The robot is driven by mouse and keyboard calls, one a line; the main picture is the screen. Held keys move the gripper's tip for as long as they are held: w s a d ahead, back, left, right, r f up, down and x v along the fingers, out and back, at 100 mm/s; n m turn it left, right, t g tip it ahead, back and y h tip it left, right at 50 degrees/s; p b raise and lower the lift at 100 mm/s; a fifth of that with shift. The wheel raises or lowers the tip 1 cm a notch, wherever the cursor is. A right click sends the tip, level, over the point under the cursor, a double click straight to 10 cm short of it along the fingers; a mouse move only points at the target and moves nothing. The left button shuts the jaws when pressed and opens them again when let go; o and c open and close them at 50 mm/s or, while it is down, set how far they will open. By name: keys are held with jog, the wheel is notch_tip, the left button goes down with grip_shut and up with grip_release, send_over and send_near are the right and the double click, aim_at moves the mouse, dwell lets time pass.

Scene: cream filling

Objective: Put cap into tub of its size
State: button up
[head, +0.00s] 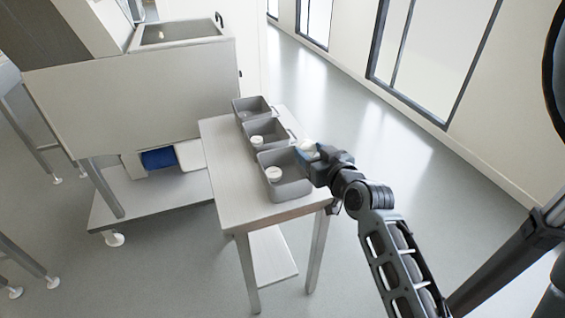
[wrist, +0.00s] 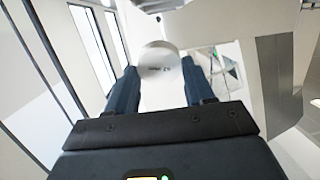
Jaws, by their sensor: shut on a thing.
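My gripper (head: 309,151) is shut on a white round cap (wrist: 160,62), which sits between its two dark fingers in the wrist view. The cap also shows as a small white shape (head: 307,146) in the head view. Three grey tubs stand in a row on a table: a near tub (head: 291,192), a middle tub (head: 275,126) and a far tub (head: 256,100). Each holds a small white item. My gripper is at the right side of the near tub, seemingly above its rim. Part of that tub is hidden behind it. I cannot tell cap sizes from here.
The light table (head: 225,165) has bare room left of the tubs. A large pale machine (head: 130,100) stands to the left, with a blue item (head: 160,158) under it. The floor right of the table is open up to the windowed wall (head: 460,130).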

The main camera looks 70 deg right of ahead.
jog(key=w+d+f, duration=0.4)
jog(key=w+d, duration=0.1)
jog(key=w+d+f, duration=0.2)
jog(key=w+d, duration=0.1)
jog(key=shift+d+f+p, duration=0.1)
jog(key=shift+f+p, duration=0.15)
jog(key=shift+p, duration=0.1)
jog(key=shift+f, duration=0.1)
jog(key=shift+f, duration=0.2)
jog(key=o, duration=1)
jog(key=shift+r, duration=0.1)
jog(key=shift+r, duration=0.1)
